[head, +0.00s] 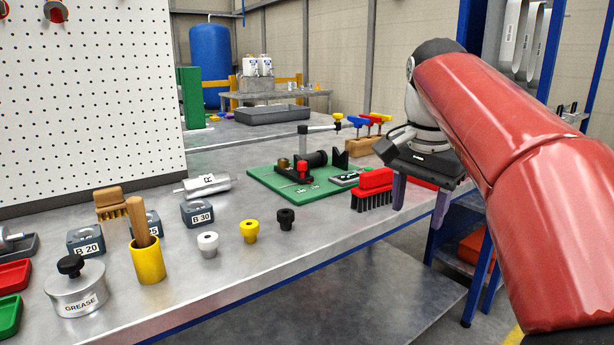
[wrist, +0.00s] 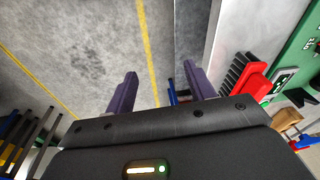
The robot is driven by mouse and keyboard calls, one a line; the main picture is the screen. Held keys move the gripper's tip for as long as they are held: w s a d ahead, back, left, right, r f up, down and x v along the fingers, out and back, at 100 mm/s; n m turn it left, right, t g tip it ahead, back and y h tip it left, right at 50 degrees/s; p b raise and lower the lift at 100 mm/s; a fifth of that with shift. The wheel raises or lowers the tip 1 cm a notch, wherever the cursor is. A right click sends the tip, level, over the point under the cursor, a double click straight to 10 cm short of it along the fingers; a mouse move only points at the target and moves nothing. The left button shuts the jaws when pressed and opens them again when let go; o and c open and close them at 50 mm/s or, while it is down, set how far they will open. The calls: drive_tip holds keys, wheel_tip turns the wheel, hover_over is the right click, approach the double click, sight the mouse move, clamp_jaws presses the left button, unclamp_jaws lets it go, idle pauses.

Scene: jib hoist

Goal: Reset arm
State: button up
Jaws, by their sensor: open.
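My gripper (head: 419,203) is at the right of the head view, at the front edge of the metal workbench (head: 345,222), at the end of my red arm. Its purple fingers point down, spread apart with nothing between them. In the wrist view my gripper (wrist: 160,78) shows the two fingers apart over the concrete floor (wrist: 70,50). A red brush (head: 373,187) with black bristles stands on the bench just left of the fingers. It also shows in the wrist view (wrist: 248,80), right of the fingers and apart from them.
A green board (head: 268,182) with fixture parts lies behind the brush, near a wooden block (head: 362,146) of coloured-handled tools. Black (head: 286,218), yellow (head: 249,231) and white knobs (head: 208,244) stand along the bench front. A blue-framed rack (head: 548,50) is behind my arm. Floor below is open.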

drive_tip(key=s+a+f+n+t, duration=0.2)
drive_tip(key=s+f+n, duration=0.7)
drive_tip(key=s+f, duration=0.9)
wheel_tip(320, 180, down, 4)
drive_tip(key=shift+r+t, duration=0.25)
drive_tip(key=shift+t, duration=0.65)
